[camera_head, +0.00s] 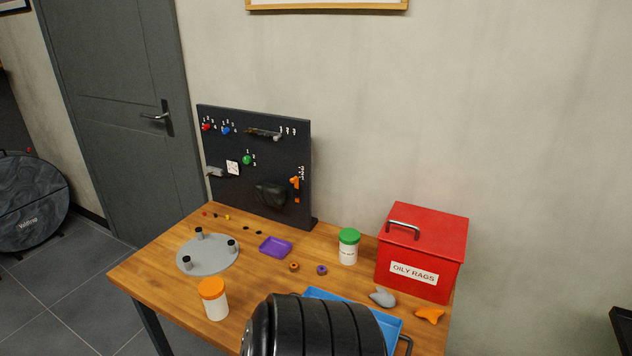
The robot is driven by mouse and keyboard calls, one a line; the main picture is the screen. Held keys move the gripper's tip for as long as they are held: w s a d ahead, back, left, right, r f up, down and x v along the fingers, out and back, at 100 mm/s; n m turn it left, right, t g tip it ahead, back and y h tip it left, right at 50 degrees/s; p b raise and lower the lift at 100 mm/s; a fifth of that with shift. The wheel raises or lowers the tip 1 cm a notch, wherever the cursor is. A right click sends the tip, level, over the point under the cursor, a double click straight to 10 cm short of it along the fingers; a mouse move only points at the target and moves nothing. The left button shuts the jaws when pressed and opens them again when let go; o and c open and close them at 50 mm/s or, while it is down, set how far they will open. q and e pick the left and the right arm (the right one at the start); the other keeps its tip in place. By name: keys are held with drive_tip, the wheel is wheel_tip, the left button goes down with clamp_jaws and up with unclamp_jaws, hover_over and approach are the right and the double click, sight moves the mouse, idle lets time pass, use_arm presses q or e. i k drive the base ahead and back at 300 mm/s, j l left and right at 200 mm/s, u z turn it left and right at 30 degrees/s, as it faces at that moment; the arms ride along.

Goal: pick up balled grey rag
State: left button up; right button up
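A balled grey rag (383,297) lies on the wooden table (150,268), just behind the blue tray (392,323) and in front of the red "OILY RAGS" box (415,255). An orange rag (429,315) lies to its right, apart from it. A large black ribbed shape, which seems to be part of my own arm, fills the bottom middle and hides most of the tray. Neither of my grippers can be made out in the head view.
The red box has its lid down. A green-lidded jar (348,246) stands left of it; an orange-lidded jar (213,299) is at the front left. A purple tray (275,247), a grey disc with pegs (207,254) and a black tool board (255,165) are further left.

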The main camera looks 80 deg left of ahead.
sight(384, 299)
drive_tip(key=u, duration=2.15)
drive_tip(key=k+j+z, duration=0.1)
drive_tip(key=j, duration=0.1)
